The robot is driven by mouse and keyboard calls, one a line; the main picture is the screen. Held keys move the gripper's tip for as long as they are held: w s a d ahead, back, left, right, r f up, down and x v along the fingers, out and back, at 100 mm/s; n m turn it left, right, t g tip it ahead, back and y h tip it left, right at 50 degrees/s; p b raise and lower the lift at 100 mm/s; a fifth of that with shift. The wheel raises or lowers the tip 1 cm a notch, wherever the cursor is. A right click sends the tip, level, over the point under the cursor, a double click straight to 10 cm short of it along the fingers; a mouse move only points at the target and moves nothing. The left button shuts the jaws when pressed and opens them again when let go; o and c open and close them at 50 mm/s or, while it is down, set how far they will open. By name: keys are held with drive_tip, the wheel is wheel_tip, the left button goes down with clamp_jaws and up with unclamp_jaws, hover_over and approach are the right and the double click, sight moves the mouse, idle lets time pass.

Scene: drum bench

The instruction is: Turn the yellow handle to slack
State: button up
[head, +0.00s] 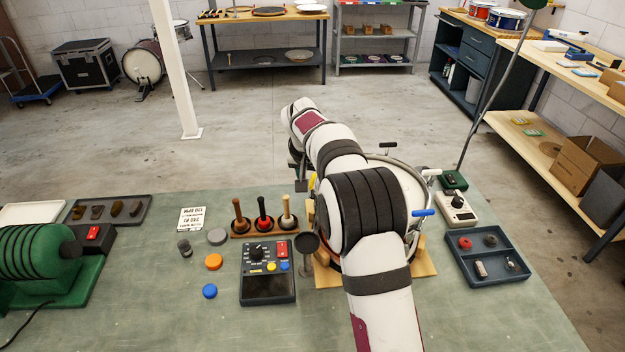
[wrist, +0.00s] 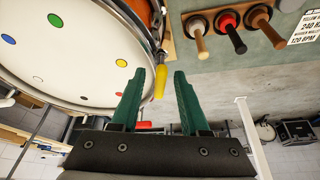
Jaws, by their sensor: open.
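The yellow handle (wrist: 160,83) shows in the wrist view at the drum's edge, pointing down in the picture. My gripper (wrist: 160,71) is open, with its two green fingers on either side of the yellow handle in the picture. I cannot tell whether either finger touches it. In the head view a small strip of the yellow handle (head: 312,183) shows beside my arm, which hides the rest of it and most of my gripper. The drum (wrist: 85,55) has a white head with several coloured dots. It stands in a wooden cradle (head: 424,270), partly behind my arm.
A blue handle (head: 423,212) sticks out at the drum's right. Three mallets (head: 262,222) stand in a rack left of the drum, behind a black control box (head: 267,275). A dark tray (head: 488,257) of small parts lies at right. The bench's front left middle is clear.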

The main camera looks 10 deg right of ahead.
clamp_jaws()
idle(0.5)
